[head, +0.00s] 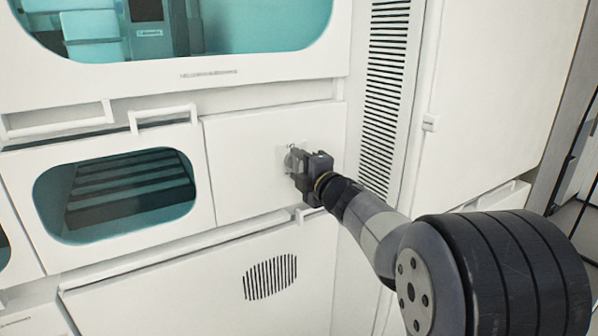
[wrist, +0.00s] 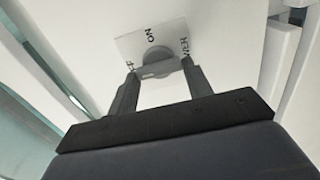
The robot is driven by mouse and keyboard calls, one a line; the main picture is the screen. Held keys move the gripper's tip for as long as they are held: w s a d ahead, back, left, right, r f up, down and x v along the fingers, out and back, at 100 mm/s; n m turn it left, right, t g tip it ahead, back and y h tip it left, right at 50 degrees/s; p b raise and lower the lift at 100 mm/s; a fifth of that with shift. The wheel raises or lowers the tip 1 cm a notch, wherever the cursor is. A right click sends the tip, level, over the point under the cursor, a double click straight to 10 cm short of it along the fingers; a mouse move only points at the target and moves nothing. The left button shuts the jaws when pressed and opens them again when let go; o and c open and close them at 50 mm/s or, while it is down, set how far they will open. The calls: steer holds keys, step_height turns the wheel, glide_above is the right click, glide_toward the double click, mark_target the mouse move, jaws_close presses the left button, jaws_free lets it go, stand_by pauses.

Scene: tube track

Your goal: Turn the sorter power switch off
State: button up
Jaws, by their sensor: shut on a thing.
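The sorter power switch (wrist: 158,56) is a grey rotary knob on a pale square plate (wrist: 137,42) with dark lettering. "ON" is readable on the plate, and other letters are partly hidden by the fingers. My gripper (wrist: 158,70) is shut on the knob's grip bar, one finger at each end. In the head view, my gripper (head: 297,160) reaches the switch (head: 290,158) on a white panel, and the gripper hides much of the knob. I cannot tell exactly which mark the knob points at.
A white panel (head: 240,180) surrounds the switch. A windowed door (head: 203,190) with a handle (head: 162,115) is to the left, and a slatted vent (head: 385,90) to the right. A large window (head: 250,25) is above. A white handle lies below the switch, close to my gripper.

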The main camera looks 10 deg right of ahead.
steer(key=shift+f, duration=0.1)
stand_by(0.4)
steer(key=o, duration=1)
steer(key=p+v, duration=0.1)
steer(key=v, duration=1)
steer(key=shift+p, duration=0.35)
steer(key=shift+w+a, duration=0.1)
steer(key=shift+w, duration=0.05)
